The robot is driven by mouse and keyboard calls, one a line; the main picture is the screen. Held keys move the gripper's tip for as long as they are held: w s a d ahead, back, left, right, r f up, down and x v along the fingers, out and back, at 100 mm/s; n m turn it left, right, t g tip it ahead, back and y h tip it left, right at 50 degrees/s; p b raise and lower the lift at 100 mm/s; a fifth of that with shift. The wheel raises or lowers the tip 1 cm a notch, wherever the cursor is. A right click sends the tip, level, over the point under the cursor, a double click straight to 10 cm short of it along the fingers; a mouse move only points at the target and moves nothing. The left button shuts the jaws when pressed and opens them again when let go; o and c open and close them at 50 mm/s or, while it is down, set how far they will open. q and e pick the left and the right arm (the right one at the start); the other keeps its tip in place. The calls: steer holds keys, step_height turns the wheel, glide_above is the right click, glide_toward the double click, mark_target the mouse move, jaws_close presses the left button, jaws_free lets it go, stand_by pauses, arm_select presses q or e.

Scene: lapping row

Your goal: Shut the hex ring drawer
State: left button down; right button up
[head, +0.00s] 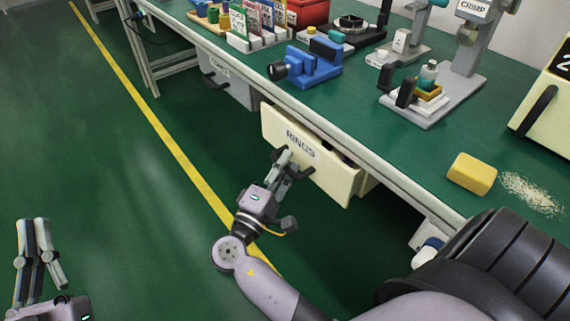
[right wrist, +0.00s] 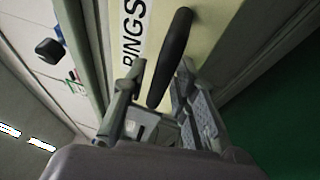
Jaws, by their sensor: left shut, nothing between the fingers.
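The cream drawer (head: 335,178) labelled "RINGS" is partly open under the green bench. Its front stands out from the cabinet, and a strip of its dark inside shows behind the right end. Its black bar handle (right wrist: 172,50) is on the front below the label. My right gripper (head: 282,160) is at the handle; in the right wrist view its open fingers (right wrist: 160,75) stand either side of the handle's near end, with gaps visible. Whether a finger touches the drawer front is unclear. My left gripper (head: 38,222) is shut and empty, low over the floor at far left.
A grey drawer (head: 232,88) sits further left under the bench. The bench top holds a blue vise (head: 308,66), a crimp press (head: 435,98), a yellow sponge (head: 472,174) and a cream box with a black handle (head: 548,115). The green floor left of the bench is clear.

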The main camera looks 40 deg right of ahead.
mark_target(299, 156)
jaws_close()
stand_by(0.5)
